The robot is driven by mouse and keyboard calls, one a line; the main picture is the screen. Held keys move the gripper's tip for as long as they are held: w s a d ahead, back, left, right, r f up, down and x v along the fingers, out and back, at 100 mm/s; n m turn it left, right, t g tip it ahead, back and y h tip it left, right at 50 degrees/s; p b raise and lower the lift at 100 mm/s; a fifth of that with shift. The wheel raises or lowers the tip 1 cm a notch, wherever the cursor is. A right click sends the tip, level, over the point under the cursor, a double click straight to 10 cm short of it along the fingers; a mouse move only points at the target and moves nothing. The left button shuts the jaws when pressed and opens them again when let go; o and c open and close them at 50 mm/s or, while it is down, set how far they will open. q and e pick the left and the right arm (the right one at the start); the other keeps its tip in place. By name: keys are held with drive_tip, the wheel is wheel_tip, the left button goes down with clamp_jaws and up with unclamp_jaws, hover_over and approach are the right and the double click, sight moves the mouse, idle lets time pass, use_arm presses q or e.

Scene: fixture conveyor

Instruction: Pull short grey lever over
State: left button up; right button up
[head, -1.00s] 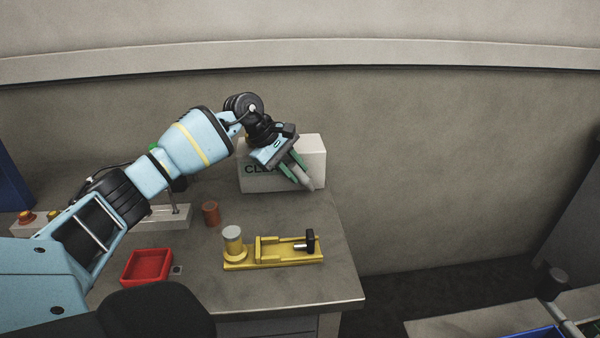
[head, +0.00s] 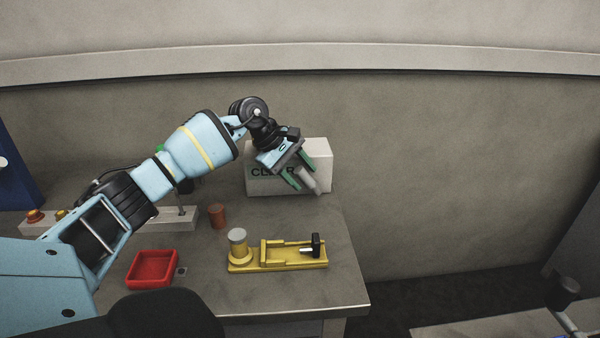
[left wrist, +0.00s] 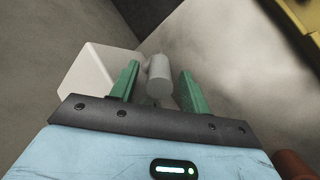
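The short grey lever (head: 309,181) is a stubby grey cylinder in front of the white box marked "CLEAR" (head: 321,152). It also shows in the left wrist view (left wrist: 159,78), with a smaller grey part at its base. My left gripper (head: 303,178) is open, its green fingers on either side of the lever. In the left wrist view, gaps show between the lever and both fingers of the gripper (left wrist: 158,70), the left finger being closer. The gripper partly covers the box and its lettering. My right gripper is not in view.
A yellow fixture (head: 290,264) with a black-handled clamp stands at the table's front right. A red tray (head: 152,268) and a brown cylinder (head: 217,216) are to its left. A grey strip (head: 190,220) with buttons lies behind my arm. The wall is close behind the box.

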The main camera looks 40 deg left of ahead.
use_arm(q)
drive_tip(key=v, duration=0.7)
drive_tip(key=shift+s+a+r, duration=0.15)
drive_tip(key=shift+a+r, duration=0.05)
drive_tip(key=shift+r, duration=0.15)
idle(0.4)
